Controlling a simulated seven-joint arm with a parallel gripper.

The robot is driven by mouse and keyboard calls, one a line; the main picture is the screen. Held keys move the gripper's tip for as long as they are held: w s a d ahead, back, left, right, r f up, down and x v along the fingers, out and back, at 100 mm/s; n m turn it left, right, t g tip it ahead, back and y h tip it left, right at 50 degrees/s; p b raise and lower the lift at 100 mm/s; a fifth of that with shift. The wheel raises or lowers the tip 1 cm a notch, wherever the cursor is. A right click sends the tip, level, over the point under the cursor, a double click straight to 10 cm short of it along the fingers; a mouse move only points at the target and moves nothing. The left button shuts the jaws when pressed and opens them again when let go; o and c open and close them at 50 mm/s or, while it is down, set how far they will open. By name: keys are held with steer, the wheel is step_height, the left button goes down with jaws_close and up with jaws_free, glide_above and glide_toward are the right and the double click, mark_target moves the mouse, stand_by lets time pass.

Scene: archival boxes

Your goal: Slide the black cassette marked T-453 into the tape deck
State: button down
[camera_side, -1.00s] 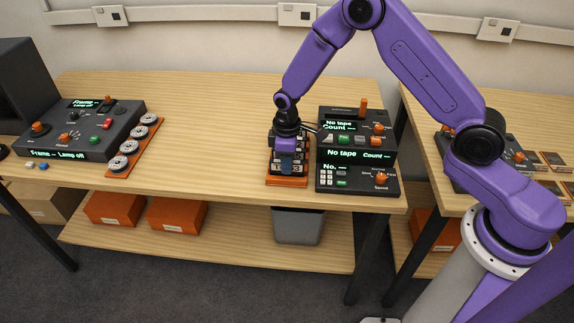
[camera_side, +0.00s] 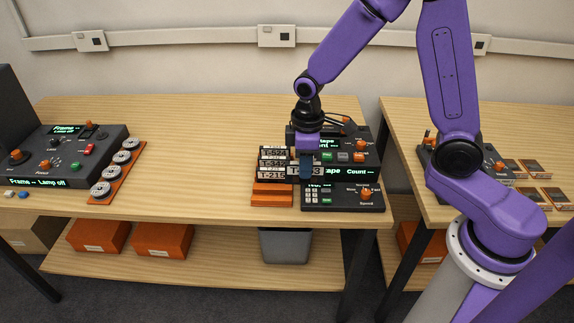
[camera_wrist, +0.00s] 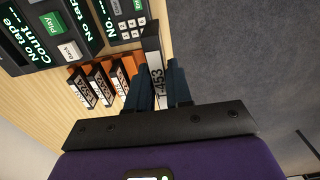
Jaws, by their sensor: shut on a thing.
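My gripper (camera_side: 306,172) is shut on a black cassette with a white label. In the wrist view the label on the cassette (camera_wrist: 155,75) reads T-453, and one dark blue finger presses each side of it. In the side view the held cassette (camera_side: 316,171) is in front of the black tape deck (camera_side: 342,198), covering part of its lower display; I cannot tell whether it touches. The wrist view shows the deck (camera_wrist: 75,10) with "No tape" displays and Play and Back buttons. Its slot is not clear to see.
An orange rack (camera_side: 272,198) with several labelled cassettes (camera_side: 272,164) stands just left of the deck. A dark lamp console (camera_side: 60,155) and an orange strip of round reels (camera_side: 115,170) are at the left. The tabletop between (camera_side: 200,160) is clear.

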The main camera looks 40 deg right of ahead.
steer(key=shift+w+d+f, duration=0.65)
steer(key=shift+w+d, duration=1.8)
steer(key=shift+d, duration=1.6)
steer(key=shift+w+d+f, duration=0.7)
steer(key=shift+w+d, duration=1.8)
steer(key=shift+d, duration=1.55)
steer(key=shift+w+d+f, duration=0.65)
steer(key=shift+w+d, duration=1.8)
steer(key=shift+d, duration=1.6)
steer(key=shift+f, duration=0.75)
steer(key=shift+f, duration=0.15)
steer(key=shift+f, duration=0.5)
steer(key=shift+f, duration=0.3)
